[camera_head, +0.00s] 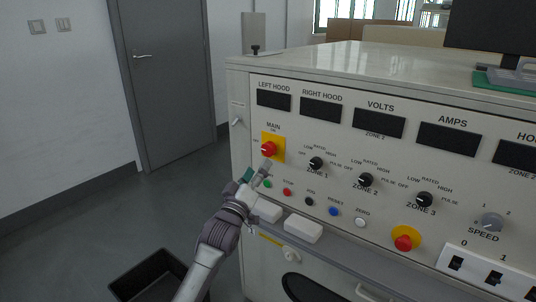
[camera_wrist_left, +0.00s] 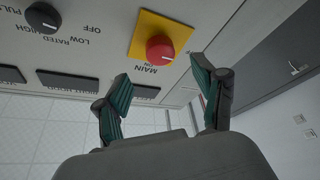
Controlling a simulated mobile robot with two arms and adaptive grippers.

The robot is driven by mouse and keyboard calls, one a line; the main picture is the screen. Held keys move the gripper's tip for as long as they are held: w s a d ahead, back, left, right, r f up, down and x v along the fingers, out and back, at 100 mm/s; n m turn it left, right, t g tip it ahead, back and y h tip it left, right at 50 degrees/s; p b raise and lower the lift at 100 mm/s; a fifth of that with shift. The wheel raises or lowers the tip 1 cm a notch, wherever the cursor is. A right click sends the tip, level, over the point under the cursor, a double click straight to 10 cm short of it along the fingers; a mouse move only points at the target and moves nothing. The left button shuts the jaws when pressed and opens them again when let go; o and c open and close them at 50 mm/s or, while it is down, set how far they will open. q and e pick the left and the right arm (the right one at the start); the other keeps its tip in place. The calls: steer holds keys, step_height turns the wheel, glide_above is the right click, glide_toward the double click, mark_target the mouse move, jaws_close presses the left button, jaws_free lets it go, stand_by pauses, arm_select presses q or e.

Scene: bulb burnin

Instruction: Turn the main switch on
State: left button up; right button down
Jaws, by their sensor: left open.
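The main switch (camera_head: 269,149) is a red rotary knob on a yellow square plate, at the upper left of the cream control panel under the label MAIN. It also shows in the left wrist view (camera_wrist_left: 160,48), upside down, just beyond the fingertips. My left gripper (camera_head: 257,174) is just below the switch in the head view. In the left wrist view its two green-padded fingers (camera_wrist_left: 161,82) are spread apart with nothing between them. The knob lies ahead of the gap, apart from both fingers as far as I can tell. My right gripper is not in view.
Zone knobs (camera_head: 316,163) and a row of coloured buttons (camera_head: 287,192) sit right of my left gripper. A red stop button (camera_head: 403,243) is lower right. White boxes (camera_head: 303,229) lie on the ledge below. A black bin (camera_head: 150,277) stands on the floor. Floor at left is clear.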

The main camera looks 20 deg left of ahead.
mark_target(267, 151)
arm_select(q)
steer(key=x, duration=0.6)
steer(key=shift+w+b, duration=0.2)
steer(key=shift+b, duration=0.1)
steer(key=shift+w+d+r, duration=0.1)
steer(key=shift+w+r, duration=0.05)
steer(key=shift+w, duration=0.4)
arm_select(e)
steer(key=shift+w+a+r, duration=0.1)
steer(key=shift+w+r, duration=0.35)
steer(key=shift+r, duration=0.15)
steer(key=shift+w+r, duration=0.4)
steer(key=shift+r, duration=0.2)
arm_select(q)
steer(key=c, duration=1.1)
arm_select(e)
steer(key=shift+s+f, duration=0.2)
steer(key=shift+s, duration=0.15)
